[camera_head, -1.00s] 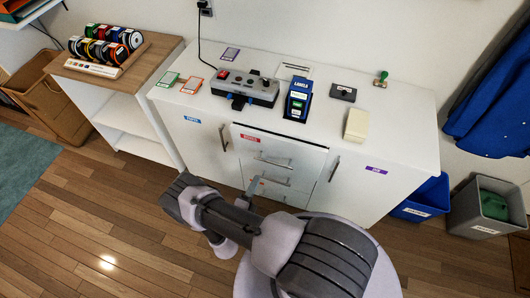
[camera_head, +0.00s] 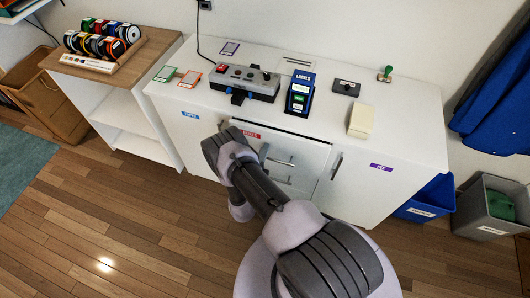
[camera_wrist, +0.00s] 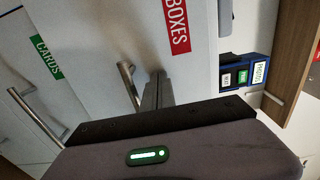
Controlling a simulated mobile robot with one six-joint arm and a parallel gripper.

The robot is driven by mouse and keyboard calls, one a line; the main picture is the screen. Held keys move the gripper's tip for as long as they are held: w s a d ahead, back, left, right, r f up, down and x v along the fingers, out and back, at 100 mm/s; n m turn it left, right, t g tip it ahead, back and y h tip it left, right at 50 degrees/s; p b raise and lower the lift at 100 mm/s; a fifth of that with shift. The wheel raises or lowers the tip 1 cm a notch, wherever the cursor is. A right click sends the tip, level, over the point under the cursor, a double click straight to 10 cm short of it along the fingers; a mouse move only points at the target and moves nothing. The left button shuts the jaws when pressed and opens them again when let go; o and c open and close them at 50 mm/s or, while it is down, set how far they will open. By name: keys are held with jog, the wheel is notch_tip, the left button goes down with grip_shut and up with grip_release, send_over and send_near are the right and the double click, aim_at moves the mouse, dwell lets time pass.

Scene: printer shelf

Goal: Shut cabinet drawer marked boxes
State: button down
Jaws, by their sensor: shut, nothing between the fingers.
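The white cabinet (camera_head: 400,150) has a middle stack of drawers. The boxes drawer (camera_head: 300,150) is the top one, with a red BOXES label (camera_head: 251,134) and a metal bar handle (camera_head: 280,162). Its front looks slightly forward of the cabinet face; I cannot tell the gap exactly. In the wrist view the red label (camera_wrist: 177,25) and handle (camera_wrist: 129,84) are close. My gripper (camera_wrist: 160,76) is shut and empty, its fingertips at the drawer front beside the handle; contact is unclear. In the head view my wrist hides the fingers.
Below is a drawer with a green CARDS label (camera_wrist: 48,57). Cabinet doors flank the drawers, each with a handle. On the cabinet top stand a control box (camera_head: 245,83), a blue label holder (camera_head: 300,94) and small items. Bins (camera_head: 425,200) stand at right; wooden floor is open in front.

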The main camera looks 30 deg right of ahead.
aim_at(268, 141)
jog(key=x, duration=0.4)
jog(key=shift+w+b, duration=0.1)
jog(key=shift+b, duration=0.25)
jog(key=shift+w+r, duration=0.1)
jog(key=shift+r, duration=0.1)
jog(key=shift+w, duration=0.1)
